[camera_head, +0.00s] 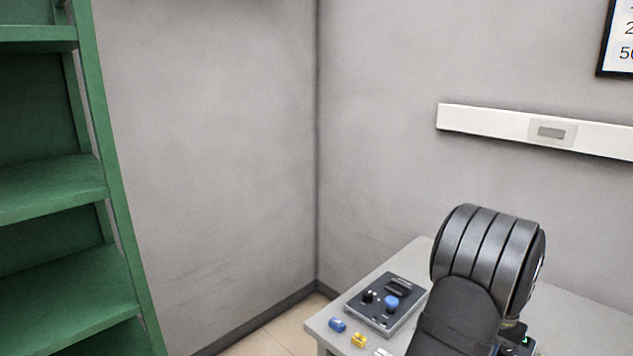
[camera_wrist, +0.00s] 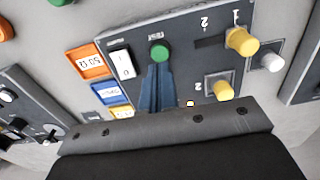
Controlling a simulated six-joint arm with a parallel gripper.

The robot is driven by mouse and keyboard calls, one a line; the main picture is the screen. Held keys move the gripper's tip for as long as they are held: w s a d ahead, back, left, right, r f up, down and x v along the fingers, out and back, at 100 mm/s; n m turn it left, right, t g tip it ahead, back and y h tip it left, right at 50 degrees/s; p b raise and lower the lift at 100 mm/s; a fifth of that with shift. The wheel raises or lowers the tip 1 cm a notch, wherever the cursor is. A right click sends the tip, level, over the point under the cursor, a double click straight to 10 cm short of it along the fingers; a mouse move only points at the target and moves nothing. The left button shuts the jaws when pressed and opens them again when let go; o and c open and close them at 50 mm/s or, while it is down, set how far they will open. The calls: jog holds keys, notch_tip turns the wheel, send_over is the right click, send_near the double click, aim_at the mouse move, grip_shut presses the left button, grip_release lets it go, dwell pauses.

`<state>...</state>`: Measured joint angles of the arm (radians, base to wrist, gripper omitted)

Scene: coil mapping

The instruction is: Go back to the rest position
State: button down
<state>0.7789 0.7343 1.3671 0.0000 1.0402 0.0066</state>
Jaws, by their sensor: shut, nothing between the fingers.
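In the wrist view my gripper (camera_wrist: 157,68) shows as two slim blue-grey fingers lying together, shut and empty. Their tips are just below the green button (camera_wrist: 159,53) on a dark grey panel (camera_wrist: 190,62); I cannot tell whether they touch it. The panel also bears a white rocker switch (camera_wrist: 121,64) and yellow knobs, one at the upper right (camera_wrist: 241,41) and one lower down (camera_wrist: 221,89). In the head view my dark arm stands over the right part of the table, and my fingers are hidden behind it.
The grey table (camera_head: 590,325) holds a control box (camera_head: 372,315) with a blue knob (camera_head: 391,303). Green shelves (camera_head: 50,190) stand left; a white wall rail (camera_head: 490,122) runs behind.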

notch_tip(320, 180, up, 2)
jog(key=shift+r, duration=0.1)
jog(key=shift+a+f, duration=0.1)
jog(key=shift+f, duration=0.25)
notch_tip(320, 180, down, 5)
jog(key=shift+f, duration=0.15)
notch_tip(320, 180, up, 8)
jog(key=w+a+r, duration=0.7)
jog(key=w+r, duration=0.1)
jog(key=r, duration=0.3)
notch_tip(320, 180, down, 10)
jog(key=shift+f, duration=0.15)
jog(key=shift+r, duration=0.95)
